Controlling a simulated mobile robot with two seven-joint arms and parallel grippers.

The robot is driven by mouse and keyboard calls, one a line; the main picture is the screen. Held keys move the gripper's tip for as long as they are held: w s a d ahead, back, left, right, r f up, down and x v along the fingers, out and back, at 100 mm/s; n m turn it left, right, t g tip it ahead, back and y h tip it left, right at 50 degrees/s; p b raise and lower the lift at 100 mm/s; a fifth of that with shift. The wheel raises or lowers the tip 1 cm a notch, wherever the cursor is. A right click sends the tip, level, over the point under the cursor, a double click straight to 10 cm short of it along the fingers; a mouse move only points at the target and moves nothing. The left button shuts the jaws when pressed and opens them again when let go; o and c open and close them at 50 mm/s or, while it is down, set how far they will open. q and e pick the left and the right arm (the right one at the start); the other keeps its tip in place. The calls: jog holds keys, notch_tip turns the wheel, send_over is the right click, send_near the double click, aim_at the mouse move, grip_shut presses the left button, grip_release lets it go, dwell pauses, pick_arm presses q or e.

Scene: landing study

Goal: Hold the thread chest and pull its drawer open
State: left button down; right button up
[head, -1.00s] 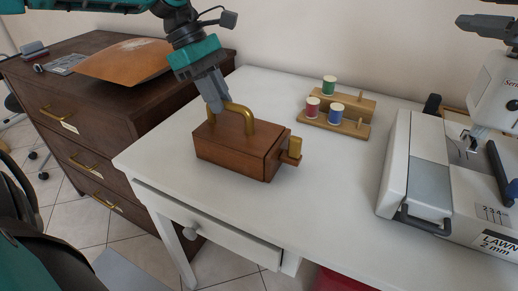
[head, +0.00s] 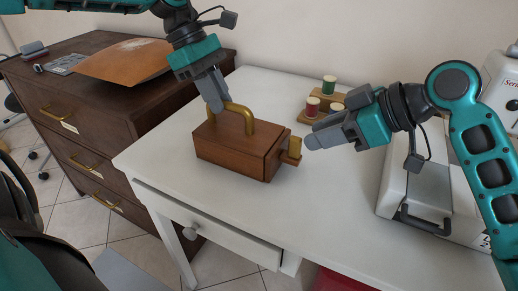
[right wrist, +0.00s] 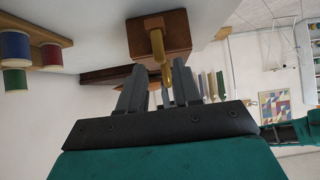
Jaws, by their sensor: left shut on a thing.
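The thread chest (head: 228,153) is a brown wooden box on the white table, with a brass handle (head: 249,118) arching over its top. My left gripper (head: 218,106) is shut on the handle's left part. The drawer's brass-coloured pull (head: 295,147) sticks out at the chest's right end; the drawer looks closed. My right gripper (head: 308,143) points at this pull from the right, close beside it. In the right wrist view its two fingers (right wrist: 158,90) are apart, with the chest (right wrist: 170,33) and its brass parts ahead of them.
The spool rack (head: 312,119) with several thread spools stands behind my right gripper, partly hidden. The sewing machine (head: 425,185) is at the right, partly behind my right arm. A dark dresser (head: 95,120) stands at the left. The table (head: 330,225) is clear in front.

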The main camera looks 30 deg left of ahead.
jog(key=shift+x, duration=2.05)
jog(key=shift+c, duration=0.3)
grip_shut()
